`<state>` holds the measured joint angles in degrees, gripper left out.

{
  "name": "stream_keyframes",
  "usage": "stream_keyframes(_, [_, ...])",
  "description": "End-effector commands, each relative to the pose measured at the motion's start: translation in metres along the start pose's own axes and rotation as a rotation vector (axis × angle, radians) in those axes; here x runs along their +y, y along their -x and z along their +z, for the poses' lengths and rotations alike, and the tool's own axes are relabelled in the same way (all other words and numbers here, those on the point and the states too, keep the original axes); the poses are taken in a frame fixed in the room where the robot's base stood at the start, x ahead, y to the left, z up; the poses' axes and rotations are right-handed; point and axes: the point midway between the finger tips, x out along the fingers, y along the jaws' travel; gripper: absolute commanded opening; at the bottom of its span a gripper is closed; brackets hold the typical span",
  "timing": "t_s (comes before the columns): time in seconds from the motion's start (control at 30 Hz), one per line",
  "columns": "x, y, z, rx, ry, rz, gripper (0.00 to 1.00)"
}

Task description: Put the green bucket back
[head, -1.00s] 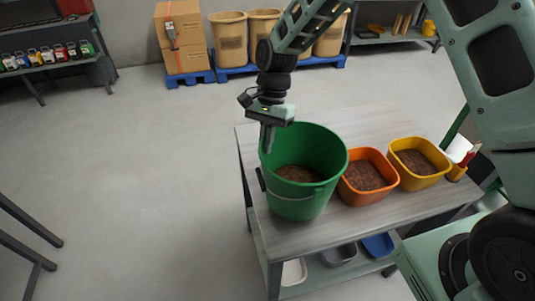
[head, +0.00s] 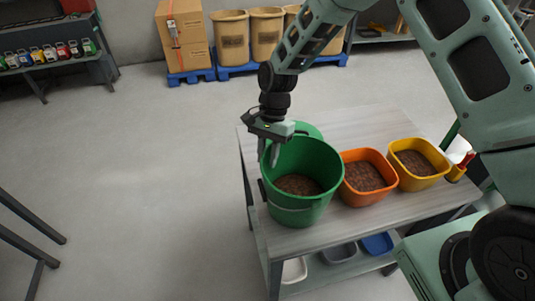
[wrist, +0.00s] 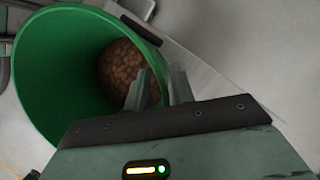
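The green bucket (head: 300,208) stands on the near left part of the table, with brown granular contents inside. It also shows large in the wrist view (wrist: 45,75). My gripper (head: 269,157) is at the bucket's left rim, pointing down. In the wrist view my two fingers (wrist: 162,82) are apart, one on the inner side and one on the outer side of the rim, with a narrow green strip between them. Whether they touch the wall is hard to tell. Another green rounded shape (head: 308,129) shows just behind the bucket, mostly hidden.
An orange bin (head: 366,190) stands close to the bucket's right, and a yellow bin (head: 418,178) beyond it, both with brown contents. The table (head: 372,125) is bare behind the bins. Open floor (head: 140,180) lies to the left.

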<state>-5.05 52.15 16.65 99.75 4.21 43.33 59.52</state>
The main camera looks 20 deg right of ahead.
Motion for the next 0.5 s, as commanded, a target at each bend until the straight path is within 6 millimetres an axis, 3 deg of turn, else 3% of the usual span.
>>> stream_keyframes(0.27, [-0.001, 0.010, 0.000, 0.003, 0.000, -0.003, 0.24])
stream_keyframes(0.5, [-0.001, 0.055, -0.001, 0.005, 0.002, -0.006, 0.24])
